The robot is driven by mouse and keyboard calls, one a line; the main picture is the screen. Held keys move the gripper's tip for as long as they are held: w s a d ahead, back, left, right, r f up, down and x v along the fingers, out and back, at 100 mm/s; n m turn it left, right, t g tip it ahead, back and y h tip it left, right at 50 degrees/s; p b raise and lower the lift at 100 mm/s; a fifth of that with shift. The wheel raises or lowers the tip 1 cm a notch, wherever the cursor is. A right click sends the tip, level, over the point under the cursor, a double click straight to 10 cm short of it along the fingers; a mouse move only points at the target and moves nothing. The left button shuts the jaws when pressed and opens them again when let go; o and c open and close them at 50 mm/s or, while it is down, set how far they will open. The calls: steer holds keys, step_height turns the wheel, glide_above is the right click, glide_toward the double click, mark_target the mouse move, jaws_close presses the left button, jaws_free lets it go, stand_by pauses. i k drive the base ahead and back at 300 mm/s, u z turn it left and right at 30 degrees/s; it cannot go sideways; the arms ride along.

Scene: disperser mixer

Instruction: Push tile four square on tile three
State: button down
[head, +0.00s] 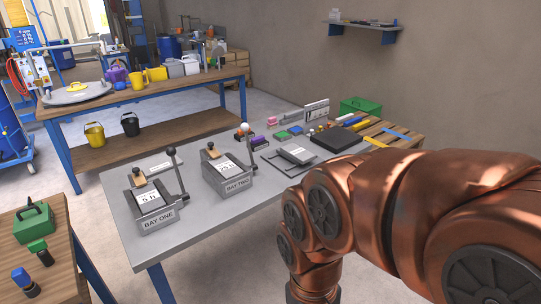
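No tile can be read as tile three or tile four at this size. A light grey flat block (297,153) lies on a darker grey plate (275,163) on the grey table, right of the middle. It looks turned a little relative to that plate. White cards or tiles with dark marks lie in the bay one fixture (149,199) and the bay two fixture (228,170); their marks are too small to read surely. My copper arm fills the right and lower right. My gripper is out of view.
The table's front left surface is clear. A green box (33,222) stands on the side table.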

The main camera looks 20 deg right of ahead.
mark_target(302, 156)
steer(key=z, duration=0.05)
steer(key=i, duration=1.15)
steer(key=z, duration=0.5)
